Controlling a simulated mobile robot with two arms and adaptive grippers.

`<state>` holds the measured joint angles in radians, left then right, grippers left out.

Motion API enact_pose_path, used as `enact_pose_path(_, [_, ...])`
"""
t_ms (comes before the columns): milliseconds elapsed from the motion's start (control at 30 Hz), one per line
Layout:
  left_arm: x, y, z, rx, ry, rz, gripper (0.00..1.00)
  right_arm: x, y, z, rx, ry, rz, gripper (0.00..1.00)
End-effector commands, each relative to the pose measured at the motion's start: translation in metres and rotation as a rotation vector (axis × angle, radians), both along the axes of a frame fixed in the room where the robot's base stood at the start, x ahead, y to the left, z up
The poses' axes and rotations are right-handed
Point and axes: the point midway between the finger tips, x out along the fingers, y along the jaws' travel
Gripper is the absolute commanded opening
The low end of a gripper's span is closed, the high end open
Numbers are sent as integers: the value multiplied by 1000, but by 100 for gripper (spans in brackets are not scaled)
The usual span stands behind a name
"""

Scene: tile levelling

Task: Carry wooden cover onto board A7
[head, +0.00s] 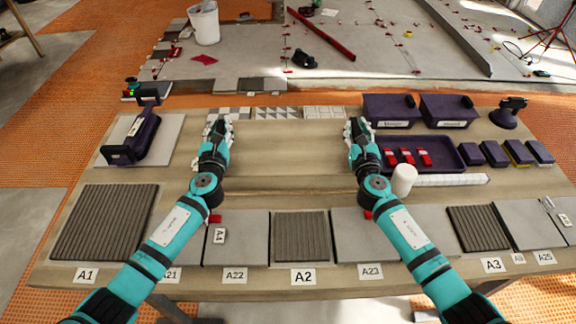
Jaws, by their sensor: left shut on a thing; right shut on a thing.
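The wooden cover (287,148) is a pale, wide wooden panel at the middle of the table, close in colour to the table top. My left gripper (219,128) is shut on its left side. My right gripper (354,130) is shut on its right side. The fingers hide the gripped edges, and I cannot tell whether the panel touches the table. No label reading A7 can be made out, so I cannot tell which board is A7.
Ribbed and plain tiles line the table's front edge, with labels such as A1 (86,275), A2 (303,278) and A3 (493,265). A purple tool (132,138) lies on a tile at left. A purple tray (442,151) and white cylinder (404,180) stand at right.

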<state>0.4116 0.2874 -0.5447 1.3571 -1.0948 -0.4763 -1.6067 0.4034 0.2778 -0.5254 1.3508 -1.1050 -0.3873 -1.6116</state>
Motion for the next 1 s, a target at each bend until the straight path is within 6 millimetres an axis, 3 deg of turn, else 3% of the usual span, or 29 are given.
enact_pose_path(67, [0,0,-9,1,-2,-1,0,1,1,-7,2,-5,1,0])
enact_pose_path(100, [0,0,-10,2,1,-1,23,0,1,-9,2,-2,1,23])
enact_pose_path(267, [0,0,-7,1,1,-1,44,0,0,-6,2,-1,1,44])
enact_pose_path(667, [-10,-1,-7,-1,1,-2,45,0,0,-6,0,0,0,45])
enact_pose_path(1000, [-78,-3,-7,0,2,-3,45,0,0,-6,0,0,0,45])
